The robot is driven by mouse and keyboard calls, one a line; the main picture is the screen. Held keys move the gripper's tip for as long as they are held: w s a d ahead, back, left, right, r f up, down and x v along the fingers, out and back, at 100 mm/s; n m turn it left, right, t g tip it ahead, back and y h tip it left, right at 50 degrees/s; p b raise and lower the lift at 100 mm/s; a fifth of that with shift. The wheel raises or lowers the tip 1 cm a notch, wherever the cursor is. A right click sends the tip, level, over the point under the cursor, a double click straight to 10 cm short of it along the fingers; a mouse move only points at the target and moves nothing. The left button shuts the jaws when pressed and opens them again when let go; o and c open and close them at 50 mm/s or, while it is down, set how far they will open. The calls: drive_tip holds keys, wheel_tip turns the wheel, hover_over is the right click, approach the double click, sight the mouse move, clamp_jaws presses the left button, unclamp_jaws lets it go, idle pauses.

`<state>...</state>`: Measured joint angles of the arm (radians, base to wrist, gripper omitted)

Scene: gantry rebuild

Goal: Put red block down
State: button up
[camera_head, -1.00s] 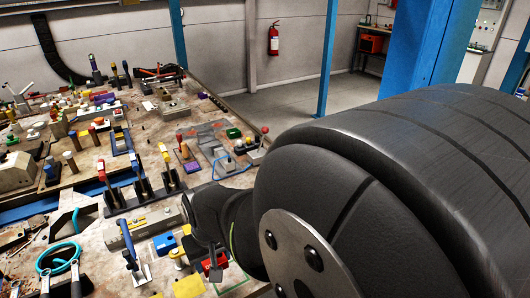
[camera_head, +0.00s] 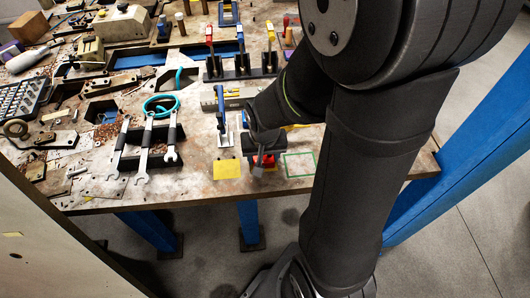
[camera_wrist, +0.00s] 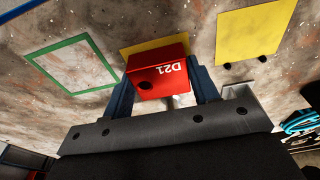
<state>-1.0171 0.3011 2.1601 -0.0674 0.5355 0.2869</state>
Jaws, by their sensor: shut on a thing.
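The red block (camera_wrist: 158,80), marked "D21", is between the two blue fingers of my gripper (camera_wrist: 162,88) in the wrist view. My gripper is shut on it. In the head view the red block (camera_head: 264,160) shows only in part below my dark gripper (camera_head: 260,150), near the front edge of the bench. A yellow patch (camera_wrist: 151,43) shows partly from behind the block; the block hides the rest. Whether the block touches the bench, I cannot tell.
A second yellow patch (camera_head: 227,169) lies left of the gripper in the head view, and a green-outlined square (camera_head: 300,164) lies to its right; both look empty. A blue-handled clamp (camera_head: 222,115) stands close by on the left. Wrenches (camera_head: 146,142) lie farther left.

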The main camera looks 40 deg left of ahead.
sight(264, 163)
drive_tip(key=shift+f, duration=0.15)
drive_tip(key=o, duration=1.1)
drive_tip(key=r, duration=0.8)
drive_tip(key=s+d+r, duration=0.1)
drive_tip(key=r, duration=0.3)
drive_tip(key=shift+s+d+r, duration=0.1)
drive_tip(key=shift+r, duration=0.05)
drive_tip(key=f, duration=0.8)
drive_tip(key=w+a+f, duration=0.1)
drive_tip(key=f, duration=0.3)
drive_tip(key=shift+w+a+f, duration=0.1)
drive_tip(key=shift+f, duration=0.1)
drive_tip(key=shift+r, duration=0.15)
